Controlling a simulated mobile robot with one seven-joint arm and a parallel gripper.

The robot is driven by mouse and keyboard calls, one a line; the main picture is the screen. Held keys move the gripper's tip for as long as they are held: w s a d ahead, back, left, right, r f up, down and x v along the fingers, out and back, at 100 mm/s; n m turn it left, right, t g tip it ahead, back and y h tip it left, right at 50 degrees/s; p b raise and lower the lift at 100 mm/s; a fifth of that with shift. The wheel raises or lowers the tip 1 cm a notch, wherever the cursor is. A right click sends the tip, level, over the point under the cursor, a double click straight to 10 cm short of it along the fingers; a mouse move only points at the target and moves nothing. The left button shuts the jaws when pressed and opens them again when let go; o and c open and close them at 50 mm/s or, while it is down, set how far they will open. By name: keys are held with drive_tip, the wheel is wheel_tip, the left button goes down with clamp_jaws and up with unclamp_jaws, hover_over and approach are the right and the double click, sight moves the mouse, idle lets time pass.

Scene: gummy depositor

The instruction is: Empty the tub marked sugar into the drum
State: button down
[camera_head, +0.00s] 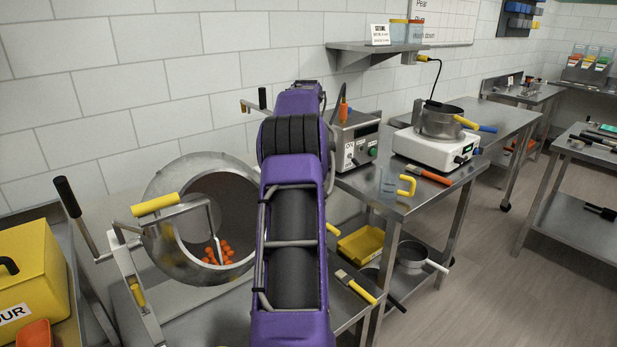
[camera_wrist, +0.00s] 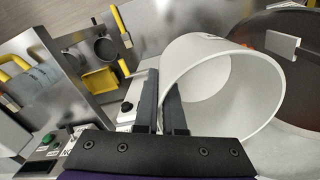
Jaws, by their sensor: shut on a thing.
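My gripper (camera_wrist: 160,110) is shut on the wall of a white round tub (camera_wrist: 252,120) in the wrist view. The tub's wide mouth faces the camera, and its inside looks white and bare as far as it shows; no marking is readable. The drum (camera_head: 165,235) is a steel bowl in the head view, tilted with its mouth open towards me. Several orange pieces (camera_head: 218,252) lie inside it. In the wrist view, a dark round interior lies behind the tub at the right, apparently the drum's. In the head view my purple arm hides my gripper and the tub.
A yellow flour bin (camera_head: 35,275) stands at the left. A control box (camera_head: 357,145) and a hotplate with a pot (camera_head: 438,122) stand on the steel table at the right. A yellow tray (camera_head: 362,245) and a brush (camera_head: 357,287) are beside the drum.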

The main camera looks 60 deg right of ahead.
drive_tip(key=shift+w+a+r+g+h, duration=0.15)
drive_tip(key=shift+a+r+h, duration=0.35)
drive_tip(key=shift+r, duration=0.05)
drive_tip(key=shift+w+a+r+g+h, duration=0.15)
drive_tip(key=shift+a+r+h, duration=0.3)
drive_tip(key=shift+r+h, duration=0.05)
